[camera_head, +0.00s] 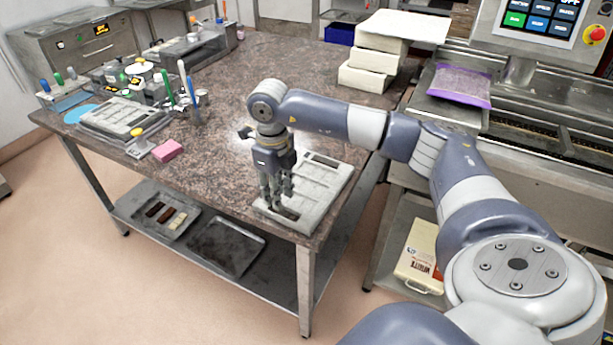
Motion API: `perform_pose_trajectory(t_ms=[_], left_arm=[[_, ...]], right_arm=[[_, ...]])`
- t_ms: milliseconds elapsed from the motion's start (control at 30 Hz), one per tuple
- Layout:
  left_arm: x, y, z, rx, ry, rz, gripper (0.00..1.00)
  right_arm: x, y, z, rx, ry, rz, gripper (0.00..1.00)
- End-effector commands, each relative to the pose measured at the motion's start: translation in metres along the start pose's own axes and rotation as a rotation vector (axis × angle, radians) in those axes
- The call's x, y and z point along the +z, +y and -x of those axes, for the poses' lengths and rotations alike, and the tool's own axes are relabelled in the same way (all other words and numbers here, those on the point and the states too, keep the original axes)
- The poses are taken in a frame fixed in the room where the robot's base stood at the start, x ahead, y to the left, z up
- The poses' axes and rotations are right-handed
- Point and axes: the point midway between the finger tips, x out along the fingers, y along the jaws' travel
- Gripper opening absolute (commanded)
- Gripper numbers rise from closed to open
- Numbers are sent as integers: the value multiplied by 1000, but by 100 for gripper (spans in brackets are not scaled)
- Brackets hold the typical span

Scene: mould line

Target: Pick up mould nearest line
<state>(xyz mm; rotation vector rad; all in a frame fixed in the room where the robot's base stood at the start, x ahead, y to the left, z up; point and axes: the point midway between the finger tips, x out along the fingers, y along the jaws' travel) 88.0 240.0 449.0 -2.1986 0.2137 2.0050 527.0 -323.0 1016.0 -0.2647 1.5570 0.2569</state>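A pale grey mould (318,190) with rectangular cavities lies flat at the front right corner of the speckled brown table, on the side towards the line. My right gripper (276,206) points straight down over its front left part. The fingers cover some of the mould there. I cannot tell whether they touch it or how far apart they are. A second grey mould (118,119) lies at the left of the table, well away from the gripper. My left gripper is not in view.
The line (550,138), with a purple packet (461,86) and a screen, stands at the right. White blocks (366,79) are stacked at the table's back right. A pink block (168,151) and pens are at the left. The table's middle is clear.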

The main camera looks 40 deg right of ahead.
Motion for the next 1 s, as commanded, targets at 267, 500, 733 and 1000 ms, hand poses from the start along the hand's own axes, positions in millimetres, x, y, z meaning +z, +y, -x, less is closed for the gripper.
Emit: perform_pose_trajectory(t_ms=[267, 500, 733, 1000], left_arm=[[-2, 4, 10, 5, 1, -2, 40], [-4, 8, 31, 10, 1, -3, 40], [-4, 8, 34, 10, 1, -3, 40], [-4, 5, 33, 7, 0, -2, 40]], right_arm=[[0, 0, -26, 3, 1, 0, 29], [0, 0, -56, 6, 3, -1, 29], [1, -1, -77, 4, -2, 1, 29], [1, -1, -77, 4, -2, 1, 9]])
